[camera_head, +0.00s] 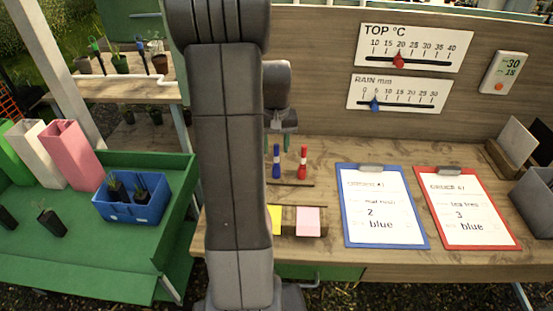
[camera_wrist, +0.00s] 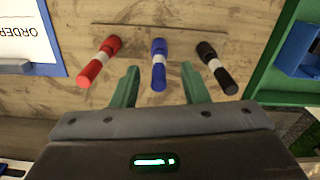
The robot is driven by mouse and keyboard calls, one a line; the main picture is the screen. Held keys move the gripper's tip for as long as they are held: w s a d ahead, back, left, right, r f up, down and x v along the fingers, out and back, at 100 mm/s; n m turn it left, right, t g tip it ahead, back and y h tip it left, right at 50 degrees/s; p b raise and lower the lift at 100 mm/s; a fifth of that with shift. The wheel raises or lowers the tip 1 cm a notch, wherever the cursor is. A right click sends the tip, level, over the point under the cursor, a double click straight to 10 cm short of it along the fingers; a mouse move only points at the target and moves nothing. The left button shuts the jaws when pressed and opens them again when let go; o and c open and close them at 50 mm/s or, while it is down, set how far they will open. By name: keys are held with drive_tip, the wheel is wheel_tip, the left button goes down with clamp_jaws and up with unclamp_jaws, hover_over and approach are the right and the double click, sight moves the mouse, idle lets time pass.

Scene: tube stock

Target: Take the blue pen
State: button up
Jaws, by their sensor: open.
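The blue pen (camera_head: 276,162) stands upright on the wooden bench, beside the red pen (camera_head: 303,163). In the wrist view the blue pen (camera_wrist: 158,66) is in the middle, between the red pen (camera_wrist: 99,62) and a black pen (camera_wrist: 217,68). The black pen is hidden behind my arm in the head view. My gripper (camera_wrist: 160,70) has its green fingers open, one on each side of the blue pen as pictured, with nothing held. In the head view my gripper (camera_head: 282,138) is above and around the pens' tops, partly hidden; I cannot tell its exact height.
A blue clipboard (camera_head: 345,208) and a red clipboard (camera_head: 424,205) lie to the right. Yellow notes (camera_head: 274,219) and pink notes (camera_head: 308,221) lie in front of the pens. A back panel (camera_head: 320,110) rises behind. A green table (camera_head: 90,265) with a blue crate (camera_head: 133,213) stands left.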

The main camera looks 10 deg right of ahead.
sight(276, 157)
drive_tip(key=shift+w+d+f+p, duration=0.1)
drive_tip(key=shift+w+f+p, duration=0.1)
drive_tip(key=shift+f, duration=0.7)
drive_tip(key=shift+w+f+p, duration=0.1)
drive_tip(key=shift+f+p, duration=0.05)
drive_tip(key=shift+f, duration=0.8)
drive_tip(key=shift+w+d+f+p, duration=0.1)
drive_tip(key=shift+f+p, duration=0.1)
drive_tip(key=shift+f, duration=0.7)
clamp_jaws()
